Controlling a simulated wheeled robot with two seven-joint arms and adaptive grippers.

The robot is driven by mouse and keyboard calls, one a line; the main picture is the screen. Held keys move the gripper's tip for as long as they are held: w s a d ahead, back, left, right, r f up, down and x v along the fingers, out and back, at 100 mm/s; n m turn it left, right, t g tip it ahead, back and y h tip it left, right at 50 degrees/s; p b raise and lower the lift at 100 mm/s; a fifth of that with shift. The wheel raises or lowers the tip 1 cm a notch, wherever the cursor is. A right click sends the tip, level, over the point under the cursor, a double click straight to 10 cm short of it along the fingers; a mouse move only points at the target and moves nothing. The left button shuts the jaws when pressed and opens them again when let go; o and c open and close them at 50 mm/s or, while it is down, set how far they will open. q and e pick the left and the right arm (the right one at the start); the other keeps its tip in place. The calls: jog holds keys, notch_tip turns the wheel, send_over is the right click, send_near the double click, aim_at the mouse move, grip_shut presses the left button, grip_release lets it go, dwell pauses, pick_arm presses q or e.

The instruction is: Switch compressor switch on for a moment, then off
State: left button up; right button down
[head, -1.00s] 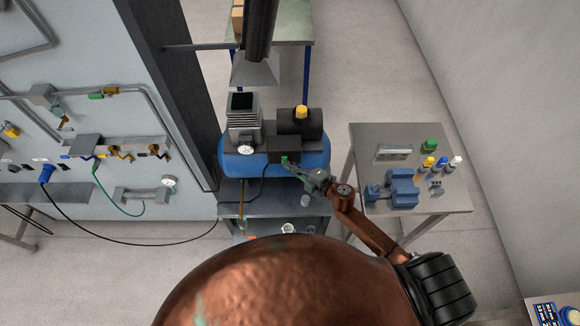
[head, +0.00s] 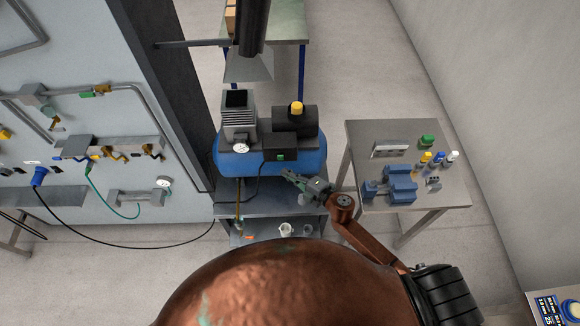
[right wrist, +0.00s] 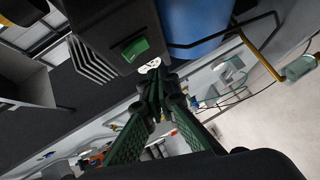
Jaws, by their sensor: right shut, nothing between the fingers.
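The compressor has a blue tank (head: 229,161) and stands on a grey cart. Its dark switch box (head: 281,143) carries a green switch (head: 281,156) on the front. The green switch shows large in the right wrist view (right wrist: 136,49), up and left of the fingertips, not touched by them. My right gripper (head: 286,173) is shut and empty, a little below and right of the switch; its closed fingers also show in the right wrist view (right wrist: 157,85). I cannot tell whether the switch is on or off. My left gripper is not in view.
A round gauge (head: 240,148) sits at the compressor's front left, and a yellow cap (head: 297,107) on top. A steel table (head: 440,190) with a blue vise (head: 402,187) stands close on the right. A wall panel with pipes and valves is on the left.

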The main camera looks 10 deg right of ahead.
pick_arm(q)
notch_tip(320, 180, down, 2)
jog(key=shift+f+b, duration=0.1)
jog(key=shift+b, duration=0.85)
pick_arm(e)
jog(key=f+v, duration=0.2)
jog(key=v, duration=0.7)
jog(key=shift+s+d, duration=0.2)
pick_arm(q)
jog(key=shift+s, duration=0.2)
